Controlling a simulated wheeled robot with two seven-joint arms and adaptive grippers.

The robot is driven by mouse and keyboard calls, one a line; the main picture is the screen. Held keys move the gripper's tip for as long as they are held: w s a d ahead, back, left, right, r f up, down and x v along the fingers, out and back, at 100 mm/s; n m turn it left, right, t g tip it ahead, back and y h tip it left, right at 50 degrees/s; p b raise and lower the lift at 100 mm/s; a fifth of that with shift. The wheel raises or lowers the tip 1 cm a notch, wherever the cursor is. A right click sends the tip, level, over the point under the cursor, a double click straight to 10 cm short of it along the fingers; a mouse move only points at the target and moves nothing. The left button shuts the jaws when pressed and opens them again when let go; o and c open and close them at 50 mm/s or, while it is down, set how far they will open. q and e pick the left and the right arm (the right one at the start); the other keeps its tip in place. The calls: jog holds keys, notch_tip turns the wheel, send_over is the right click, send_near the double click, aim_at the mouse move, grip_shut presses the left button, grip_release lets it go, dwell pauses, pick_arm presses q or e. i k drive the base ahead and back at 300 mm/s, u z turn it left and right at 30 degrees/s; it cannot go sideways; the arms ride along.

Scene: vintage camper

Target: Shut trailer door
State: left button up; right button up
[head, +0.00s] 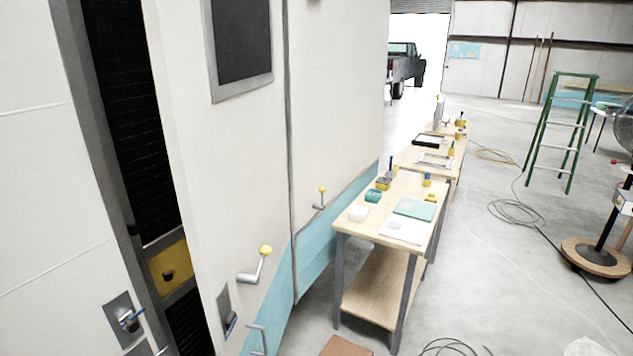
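The white trailer (340,70) fills the left and centre, with a light blue band along its lower side. A white panel with a dark window (243,38), which looks like the trailer door (215,160), stands at centre left. A dark upright gap (140,130) lies left of it, with a dark mesh and a yellow plate (170,265) inside. A similar latch (228,318) sits low on the windowed panel. Neither of my grippers is in view.
Yellow-knobbed cranks (262,258) stick out from the trailer side. Wooden workbenches (375,275) with small items stand along it. A green stepladder (567,130), a round wheeled stand (597,253) and loose cables (517,212) are at right. Grey floor (490,285) is open between.

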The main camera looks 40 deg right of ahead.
aim_at(216, 65)
jog(key=z, duration=1.1)
